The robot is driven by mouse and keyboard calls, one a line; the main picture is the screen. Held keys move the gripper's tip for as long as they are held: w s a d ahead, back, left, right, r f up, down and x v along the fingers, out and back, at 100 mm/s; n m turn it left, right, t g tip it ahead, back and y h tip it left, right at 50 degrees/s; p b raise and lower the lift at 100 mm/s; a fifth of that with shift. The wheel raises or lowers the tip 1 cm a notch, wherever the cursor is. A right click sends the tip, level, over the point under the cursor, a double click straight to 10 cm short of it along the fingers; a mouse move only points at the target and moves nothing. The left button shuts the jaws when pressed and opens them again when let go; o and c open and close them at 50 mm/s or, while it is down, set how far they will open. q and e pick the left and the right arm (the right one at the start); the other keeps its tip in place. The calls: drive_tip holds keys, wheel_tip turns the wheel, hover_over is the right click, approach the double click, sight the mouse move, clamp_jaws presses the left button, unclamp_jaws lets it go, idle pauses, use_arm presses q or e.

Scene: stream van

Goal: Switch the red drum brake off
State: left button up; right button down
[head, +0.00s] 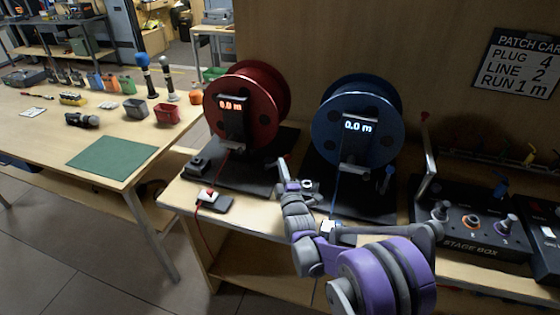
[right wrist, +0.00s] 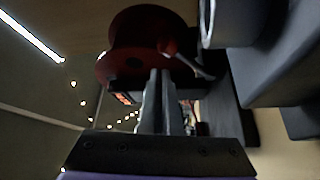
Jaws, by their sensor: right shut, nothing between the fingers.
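The red drum (head: 250,105) stands on a dark base at the left of the near bench, with a lit "0.0 m" display on its front. It also shows, dark, in the right wrist view (right wrist: 145,35). A slim grey lever (right wrist: 188,62) lies slanted in front of the drum there; I cannot tell for sure that it is the brake. My right gripper (head: 284,172) is at the right side of the red drum's base, and its fingers (right wrist: 161,78) are shut and empty, pointing toward the drum. Contact with the lever cannot be told. My left gripper is out of view.
A blue drum (head: 358,125) stands close to the right of my gripper, with a grey red-tipped lever (head: 431,160) beyond it. The stage box (head: 465,235) is farther right.

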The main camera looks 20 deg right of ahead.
drive_tip(key=s, duration=0.5)
drive_tip(key=s+f, duration=0.1)
drive_tip(key=s, duration=0.1)
drive_tip(key=shift+s+a, duration=0.3)
drive_tip(key=shift+r, duration=0.2)
drive_tip(key=s+a+r+m+g+p, duration=0.1)
drive_tip(key=s+m+g+p, duration=0.4)
drive_tip(key=s, duration=1.1)
drive_tip(key=s+a+r+m+g+y+p, duration=0.1)
drive_tip(key=s+m+g+p, duration=0.4)
drive_tip(key=s, duration=1.2)
drive_tip(key=r+m+g, duration=0.1)
drive_tip(key=m+g, duration=0.3)
drive_tip(key=shift+s+a+r+m, duration=0.2)
drive_tip(key=shift+s+a+m, duration=0.05)
drive_tip(key=shift+m, duration=0.05)
